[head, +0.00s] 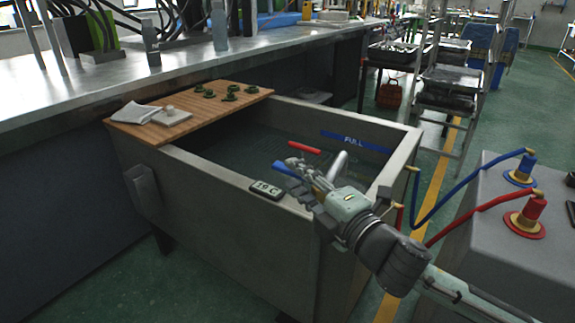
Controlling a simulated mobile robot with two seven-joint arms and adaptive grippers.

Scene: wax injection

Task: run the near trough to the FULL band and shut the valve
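The near trough (240,235) is a grey tank with a blue FULL band (352,141) on its inner far wall. Dark, see-through water (240,150) seems to lie inside; its surface looks below the band, but the exact level is hard to read. A red lever (304,148) and a blue lever (288,171) show by a silver spout (338,165) at the trough's right side. My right gripper (298,170) is over the near rim, its fingers at the blue lever. Whether they grip it is unclear, and the arm hides the valve body. My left gripper is out of view.
A display (265,189) reading about 19 C is on the near rim. Blue (440,195) and red (480,209) hoses run to a grey unit at right.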

